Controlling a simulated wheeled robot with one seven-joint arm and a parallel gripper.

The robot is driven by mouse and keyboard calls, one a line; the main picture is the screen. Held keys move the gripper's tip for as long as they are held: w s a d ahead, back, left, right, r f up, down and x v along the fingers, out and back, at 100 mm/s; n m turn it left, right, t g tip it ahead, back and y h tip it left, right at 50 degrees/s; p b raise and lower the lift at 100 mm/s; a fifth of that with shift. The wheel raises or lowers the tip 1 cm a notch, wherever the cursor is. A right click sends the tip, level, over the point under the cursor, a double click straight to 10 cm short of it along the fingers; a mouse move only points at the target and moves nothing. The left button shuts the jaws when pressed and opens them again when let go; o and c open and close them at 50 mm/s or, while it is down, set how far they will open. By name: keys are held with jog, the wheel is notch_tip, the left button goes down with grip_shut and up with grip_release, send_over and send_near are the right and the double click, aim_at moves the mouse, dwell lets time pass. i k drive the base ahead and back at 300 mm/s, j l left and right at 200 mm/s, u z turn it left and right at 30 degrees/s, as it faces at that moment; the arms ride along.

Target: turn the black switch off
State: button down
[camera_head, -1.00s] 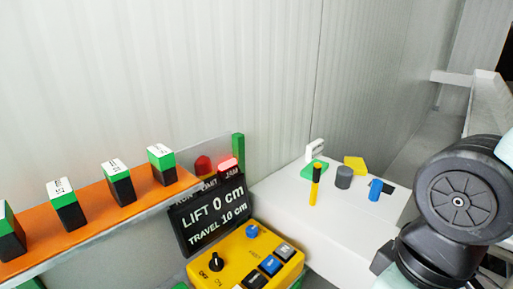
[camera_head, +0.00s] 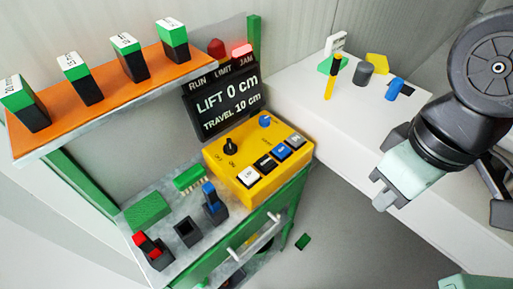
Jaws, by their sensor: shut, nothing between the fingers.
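The black switch (camera_head: 229,147) is a small rotary knob at the upper left of the yellow control box (camera_head: 217,172). Small labels sit below it, and I cannot tell for certain which one it points at. My gripper (camera_head: 381,197) is at the right, shut and empty, pale green-grey with grey finger ends. It is well to the right of the box and apart from it. Nothing hides the switch.
The box also bears a blue knob (camera_head: 265,121) and several push buttons. A display (camera_head: 226,104) reading "LIFT 0 cm" stands behind it. An orange shelf (camera_head: 105,98) holds several black-and-green blocks. A white surface (camera_head: 310,105) with small items lies at the back right.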

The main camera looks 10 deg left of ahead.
aim_at(230, 149)
jog(key=i+j+u, duration=0.2)
jog(key=u, duration=0.8)
